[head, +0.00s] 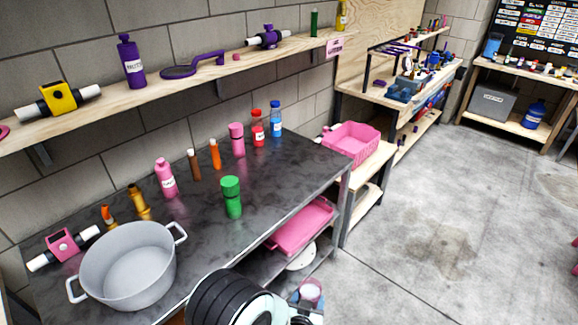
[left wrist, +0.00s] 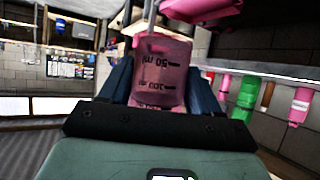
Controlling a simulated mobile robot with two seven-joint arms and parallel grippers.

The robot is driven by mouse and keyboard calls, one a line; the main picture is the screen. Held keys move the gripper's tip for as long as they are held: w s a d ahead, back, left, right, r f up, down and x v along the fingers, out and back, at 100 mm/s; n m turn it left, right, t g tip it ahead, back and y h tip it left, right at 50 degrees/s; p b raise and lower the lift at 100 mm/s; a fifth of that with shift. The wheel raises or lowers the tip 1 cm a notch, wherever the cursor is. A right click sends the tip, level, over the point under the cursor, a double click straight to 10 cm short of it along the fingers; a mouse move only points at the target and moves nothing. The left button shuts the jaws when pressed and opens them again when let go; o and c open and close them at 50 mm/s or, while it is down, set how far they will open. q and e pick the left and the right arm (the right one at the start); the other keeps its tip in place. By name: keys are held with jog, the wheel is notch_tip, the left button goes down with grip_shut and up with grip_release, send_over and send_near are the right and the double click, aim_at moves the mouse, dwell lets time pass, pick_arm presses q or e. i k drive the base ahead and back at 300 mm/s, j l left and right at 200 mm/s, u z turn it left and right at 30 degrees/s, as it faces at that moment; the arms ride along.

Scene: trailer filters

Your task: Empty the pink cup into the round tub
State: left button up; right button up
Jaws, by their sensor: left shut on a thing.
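The pink cup (left wrist: 160,75) is translucent with dark measuring marks, and it is between the blue fingers of my left gripper (left wrist: 160,88) in the left wrist view. The gripper is shut on it. In the head view the cup (head: 311,291) shows at the bottom centre, low in front of the table's right part, beside my arm. What is in it I cannot tell. The round tub (head: 130,268), grey with two side handles, stands on the dark table at the lower left. It looks empty. The cup is well to the right of it. My right gripper is not in view.
On the dark table (head: 270,185) stand a green bottle (head: 231,197), a pink bottle (head: 165,177) and several others. A pink and white fitting (head: 65,248) lies behind the tub. A wooden shelf (head: 200,72) runs above. Open floor lies to the right.

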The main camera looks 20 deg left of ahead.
aim_at(132, 266)
jog(key=k+j+u, duration=0.4)
jog(key=j, duration=0.3)
jog(key=k+j+u, duration=0.25)
jog(key=k+j, duration=0.1)
jog(key=j, duration=0.05)
